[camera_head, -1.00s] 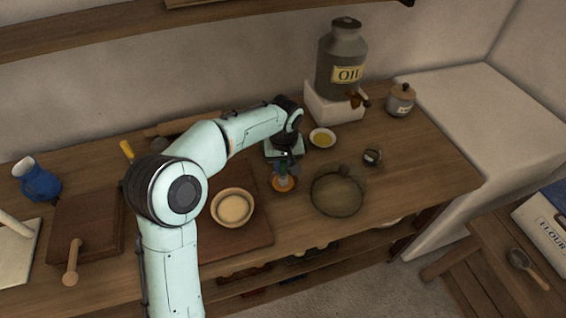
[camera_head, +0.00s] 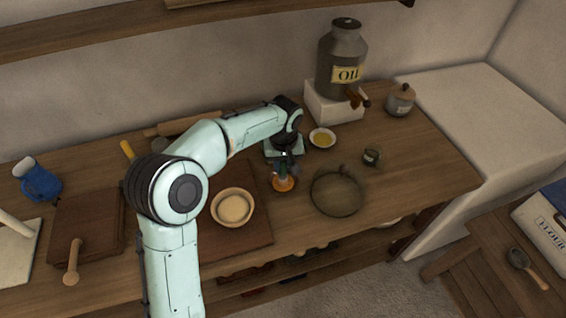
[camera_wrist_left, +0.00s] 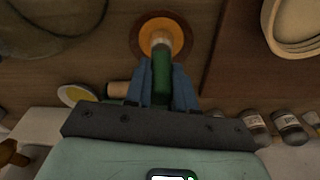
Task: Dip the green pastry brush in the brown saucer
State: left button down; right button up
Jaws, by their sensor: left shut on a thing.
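My left gripper (camera_head: 284,164) is shut on the green pastry brush (camera_wrist_left: 161,76), with one blue finger on each side of its green handle in the left wrist view. The brush's pale head is over the middle of the brown saucer (camera_wrist_left: 140,35), which has an orange inside. The head view shows the saucer (camera_head: 284,187) on the counter just below the gripper. I cannot tell whether the bristles touch the inside of the saucer. My right gripper is not in view.
A cream-filled bowl (camera_head: 232,208) stands left of the saucer, and a round dark-rimmed sieve-like thing (camera_head: 338,213) right of it. A small dish with yellow contents (camera_head: 322,138) and the oil urn (camera_head: 343,60) are behind. A dark cup (camera_head: 371,157) stands farther right.

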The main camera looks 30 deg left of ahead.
pick_arm(q)
jog(key=shift+w+r+p, duration=0.1)
jog(key=shift+r+p, duration=1.9)
jog(key=shift+r, duration=1.5)
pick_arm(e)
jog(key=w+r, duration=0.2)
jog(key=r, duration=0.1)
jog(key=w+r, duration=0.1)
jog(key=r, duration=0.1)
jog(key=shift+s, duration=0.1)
